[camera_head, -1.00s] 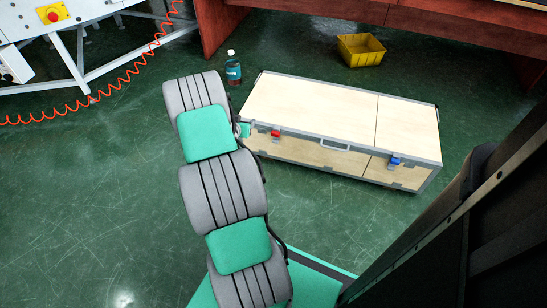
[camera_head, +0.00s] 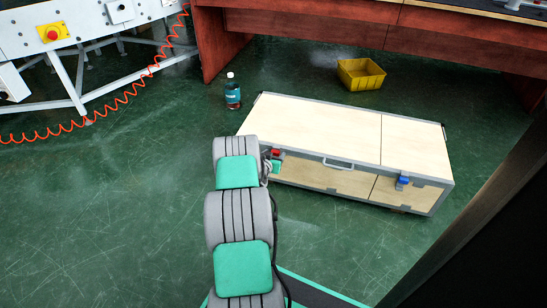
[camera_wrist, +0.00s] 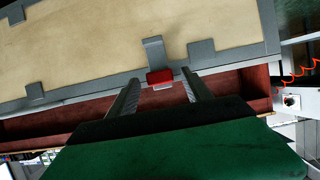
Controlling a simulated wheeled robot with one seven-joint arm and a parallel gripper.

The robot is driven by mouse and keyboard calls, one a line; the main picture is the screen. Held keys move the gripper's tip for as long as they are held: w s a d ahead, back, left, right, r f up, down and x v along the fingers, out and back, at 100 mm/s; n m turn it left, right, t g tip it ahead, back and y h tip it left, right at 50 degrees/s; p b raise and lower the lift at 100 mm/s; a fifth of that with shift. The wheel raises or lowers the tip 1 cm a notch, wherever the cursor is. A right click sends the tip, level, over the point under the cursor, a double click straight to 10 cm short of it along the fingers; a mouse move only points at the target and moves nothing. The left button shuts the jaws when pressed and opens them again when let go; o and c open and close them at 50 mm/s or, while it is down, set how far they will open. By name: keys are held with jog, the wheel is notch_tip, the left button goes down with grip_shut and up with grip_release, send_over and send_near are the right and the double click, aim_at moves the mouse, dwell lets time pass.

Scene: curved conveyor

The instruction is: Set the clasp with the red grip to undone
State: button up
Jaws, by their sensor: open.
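The case (camera_head: 340,165) has pale wood panels and grey metal edges and stands on the green floor. My gripper (camera_wrist: 161,80) is open. Its two fingers reach toward the red grip, one on each side, with gaps showing. I cannot tell whether the clasp is done up.
A clasp with a blue grip (camera_head: 403,180) is at the right of the case's front, and a handle (camera_head: 338,163) between. A bottle (camera_head: 232,91) and a yellow bin (camera_head: 361,75) stand behind, near a red-brown desk (camera_head: 300,27). Floor at left is clear.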

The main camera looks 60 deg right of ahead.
jog(key=shift+c, duration=0.5)
grip_shut()
dwell(0.7)
